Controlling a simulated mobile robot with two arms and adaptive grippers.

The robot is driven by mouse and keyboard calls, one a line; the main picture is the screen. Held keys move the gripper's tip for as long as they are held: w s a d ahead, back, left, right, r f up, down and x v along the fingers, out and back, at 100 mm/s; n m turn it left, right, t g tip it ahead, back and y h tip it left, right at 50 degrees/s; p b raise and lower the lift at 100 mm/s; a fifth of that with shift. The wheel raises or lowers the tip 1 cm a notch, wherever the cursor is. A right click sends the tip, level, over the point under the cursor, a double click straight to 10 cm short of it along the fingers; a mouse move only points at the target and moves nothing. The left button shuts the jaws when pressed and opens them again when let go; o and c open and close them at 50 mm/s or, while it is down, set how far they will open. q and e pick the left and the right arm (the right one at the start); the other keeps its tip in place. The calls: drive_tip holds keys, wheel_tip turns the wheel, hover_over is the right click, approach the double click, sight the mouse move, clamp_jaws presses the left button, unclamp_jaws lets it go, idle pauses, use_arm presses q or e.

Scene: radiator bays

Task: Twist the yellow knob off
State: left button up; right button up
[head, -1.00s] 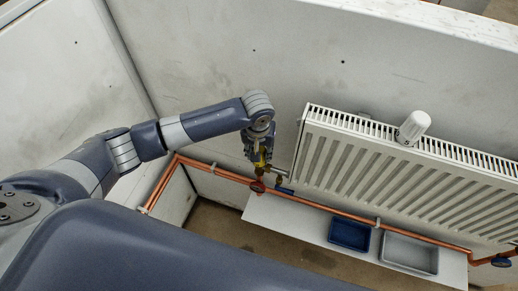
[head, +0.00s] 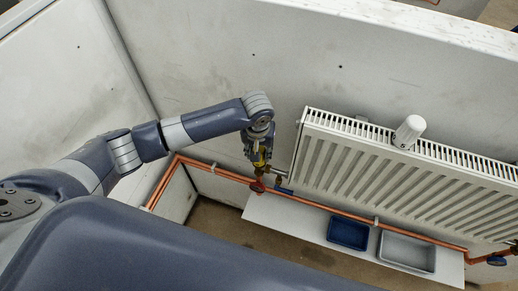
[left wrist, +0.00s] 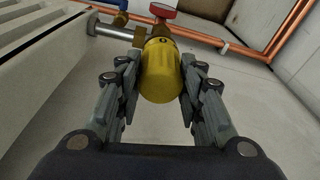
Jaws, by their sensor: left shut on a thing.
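The yellow knob (left wrist: 161,72) sits on the brass valve body (left wrist: 139,38) at the radiator's side. In the left wrist view it stands between the fingers of my left gripper (left wrist: 160,88), which is shut on it from both sides. In the head view my left gripper (head: 257,150) hides most of the knob, and only a little yellow (head: 260,156) shows. My right gripper is in neither view.
A white radiator (head: 400,175) hangs on the wall, with a white knob (head: 409,131) at its top edge. Copper pipes (head: 330,212) run below. A red handwheel (left wrist: 163,10) is close beyond the yellow knob. A blue tray (head: 348,233) and a grey tray (head: 407,251) rest on a white shelf (head: 290,224).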

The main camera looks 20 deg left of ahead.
use_arm(q)
drive_tip(key=shift+r+p, duration=1.4)
drive_tip(key=shift+p, duration=0.2)
drive_tip(key=shift+r, duration=1.15)
